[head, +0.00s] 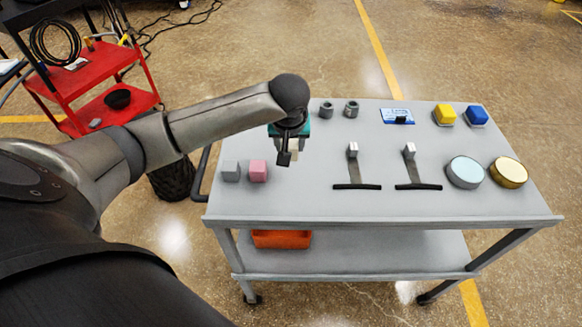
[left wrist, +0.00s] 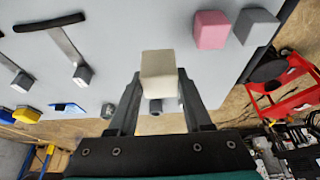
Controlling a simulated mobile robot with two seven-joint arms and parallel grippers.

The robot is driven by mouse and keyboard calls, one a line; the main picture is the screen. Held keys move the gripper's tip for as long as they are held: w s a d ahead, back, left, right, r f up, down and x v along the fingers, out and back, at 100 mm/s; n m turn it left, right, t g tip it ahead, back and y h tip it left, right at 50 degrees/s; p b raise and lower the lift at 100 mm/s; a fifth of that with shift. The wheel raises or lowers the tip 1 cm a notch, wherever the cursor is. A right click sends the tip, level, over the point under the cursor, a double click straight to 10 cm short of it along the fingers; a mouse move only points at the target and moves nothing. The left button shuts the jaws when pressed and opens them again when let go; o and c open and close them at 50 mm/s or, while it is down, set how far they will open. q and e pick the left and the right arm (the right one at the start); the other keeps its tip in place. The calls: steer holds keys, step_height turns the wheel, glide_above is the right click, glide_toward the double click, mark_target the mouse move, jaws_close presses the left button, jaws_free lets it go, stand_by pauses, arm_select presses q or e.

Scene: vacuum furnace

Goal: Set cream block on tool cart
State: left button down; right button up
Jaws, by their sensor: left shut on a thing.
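The cream block (left wrist: 158,78) is between the fingers of my left gripper (left wrist: 160,95) in the left wrist view, and the gripper is shut on it. In the head view my left gripper (head: 289,155) is over the left part of the grey tool cart (head: 310,203), and the cream block (head: 294,147) shows partly behind a finger. Whether the block touches the cart top or hangs just above it, I cannot tell. My right gripper is not in view.
On the cart top, a grey block (head: 231,171) and a pink block (head: 258,171) stand left of the gripper. Two dark rings (head: 339,109), two T-shaped tools (head: 380,170), a blue card (head: 397,116), yellow (head: 444,114) and blue (head: 477,115) blocks and two round tins (head: 487,172) stand farther right. A red cart (head: 85,85) is at the left.

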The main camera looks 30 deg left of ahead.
arm_select(q)
step_height(320, 180, down, 8)
steer(key=shift+r+b, duration=0.25)
steer(key=shift+b, duration=0.5)
steer(key=shift+c, duration=1.6)
jaws_free()
steer(key=p+v, duration=0.3)
steer(key=v, duration=0.9)
